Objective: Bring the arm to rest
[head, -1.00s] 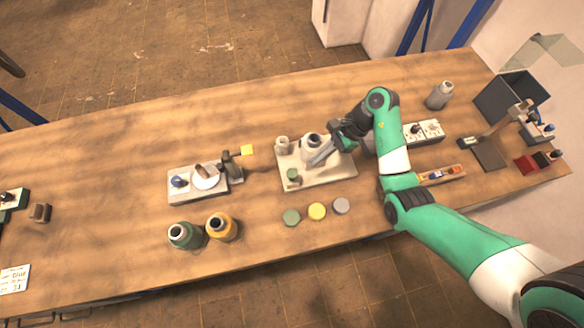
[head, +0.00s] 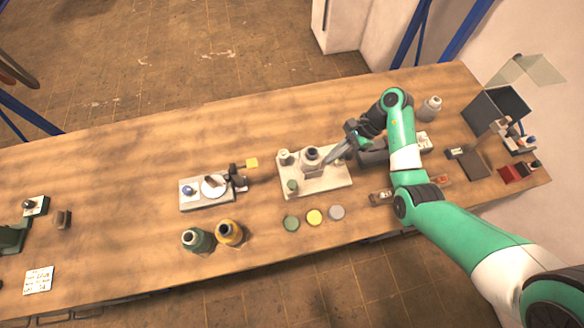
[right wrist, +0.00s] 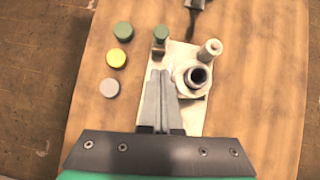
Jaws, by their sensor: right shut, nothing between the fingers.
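My right arm comes in from the lower right of the head view, bent at the elbow. My right gripper (head: 331,164) is shut and empty, close to the right of the grey-white bottle (head: 312,157) on the pale plate (head: 325,184). In the right wrist view the shut fingertips (right wrist: 160,76) lie over the plate (right wrist: 183,55), beside the open-necked bottle (right wrist: 196,77). I cannot tell the height of the fingertips above the plate. My left gripper is not in view.
Green (head: 291,222), yellow (head: 314,217) and grey (head: 337,212) discs lie in front. Green (head: 196,240) and yellow (head: 231,233) bottles stand left. Bare table lies behind the plate.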

